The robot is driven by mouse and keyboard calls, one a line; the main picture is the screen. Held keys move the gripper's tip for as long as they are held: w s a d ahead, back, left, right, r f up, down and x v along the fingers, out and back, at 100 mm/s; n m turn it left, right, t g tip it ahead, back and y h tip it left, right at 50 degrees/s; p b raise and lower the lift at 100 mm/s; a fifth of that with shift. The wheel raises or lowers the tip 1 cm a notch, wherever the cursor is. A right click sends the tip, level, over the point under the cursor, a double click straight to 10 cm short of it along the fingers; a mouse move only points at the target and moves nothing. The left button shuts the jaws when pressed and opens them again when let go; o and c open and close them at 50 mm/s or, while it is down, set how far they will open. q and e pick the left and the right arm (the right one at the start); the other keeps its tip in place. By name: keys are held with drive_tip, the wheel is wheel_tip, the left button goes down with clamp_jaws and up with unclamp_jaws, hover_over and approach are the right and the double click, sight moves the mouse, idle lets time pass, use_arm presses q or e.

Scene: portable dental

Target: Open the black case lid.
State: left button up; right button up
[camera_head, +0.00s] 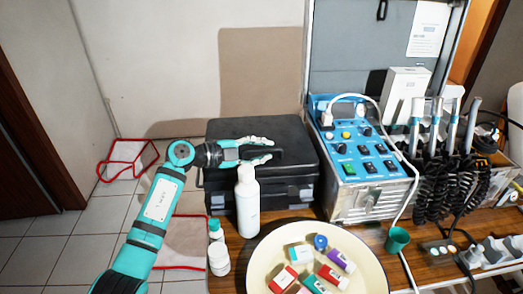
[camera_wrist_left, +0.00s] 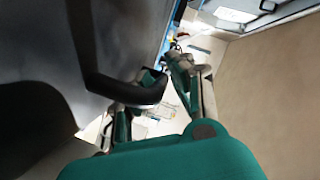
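The black case (camera_head: 296,146) stands on the wooden table, and its lid looks shut. Its dark handle shows in the left wrist view (camera_wrist_left: 125,91) as a curved bar standing off the case wall. My left gripper (camera_head: 270,150) is over the case, with its two fingers spread apart. In the left wrist view the fingers (camera_wrist_left: 158,92) reach about the handle, one on each side of its bend. I cannot tell whether they touch it. The white bottle stands in front and hides part of the case front. My right gripper is not in view.
The white bottle (camera_head: 248,206) stands upright just below my left gripper. Small white bottles (camera_head: 218,259) and a round cream tray (camera_head: 263,262) with coloured boxes are nearer. A blue-topped dental unit (camera_head: 352,205) with a raised grey lid (camera_head: 350,50) stands right of the case.

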use_arm(q)
clamp_jaws()
drive_tip(key=w+a+r+n+g+p, duration=0.1)
drive_tip(key=w+r+n+p, duration=0.1)
drive_tip(key=w+r+p, duration=0.2)
drive_tip(key=w+r+n+g+p, duration=0.1)
drive_tip(key=w+r+p, duration=0.3)
drive_tip(key=r, duration=0.5)
drive_tip(key=shift+w+a+r+n+g+p, duration=0.2)
drive_tip(key=shift+a+n+g+p, duration=0.15)
drive_tip(key=shift+n+p, duration=0.4)
drive_tip(key=shift+a, duration=0.1)
